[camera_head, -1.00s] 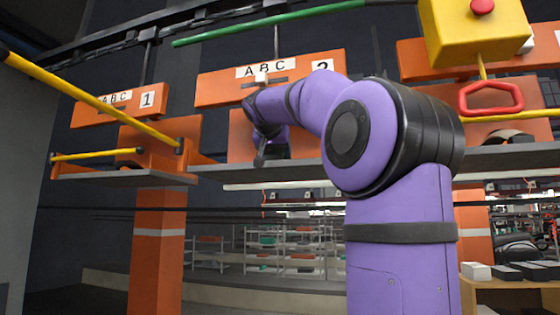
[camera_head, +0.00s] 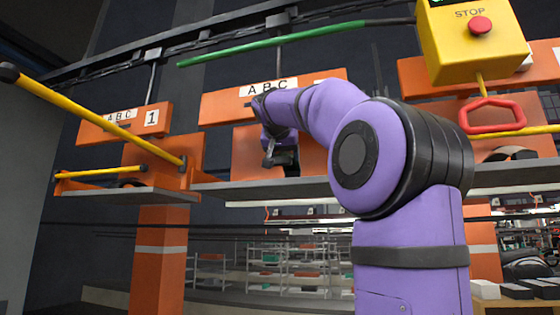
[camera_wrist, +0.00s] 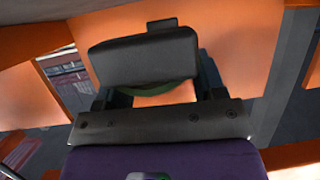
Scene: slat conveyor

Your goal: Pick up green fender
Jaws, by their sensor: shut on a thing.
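My gripper (camera_head: 268,160) hangs in front of the orange panel of the middle station, just above the grey shelf. In the wrist view my gripper (camera_wrist: 158,95) is shut on the fender, a dark, rounded, block-like piece with a small tab on top. A thin green curved edge of the green fender (camera_wrist: 165,90) shows under the dark piece, between the two fingers. Most of the fender's green surface is hidden. In the head view the held piece is small and dark, and its colour cannot be told.
The grey shelf (camera_head: 270,190) runs below my gripper. A yellow bar (camera_head: 90,115) and an orange station marked 1 (camera_head: 150,118) stand at left. A yellow stop box (camera_head: 470,45) with a red handle (camera_head: 490,115) hangs at right. A green rail (camera_head: 270,42) passes overhead.

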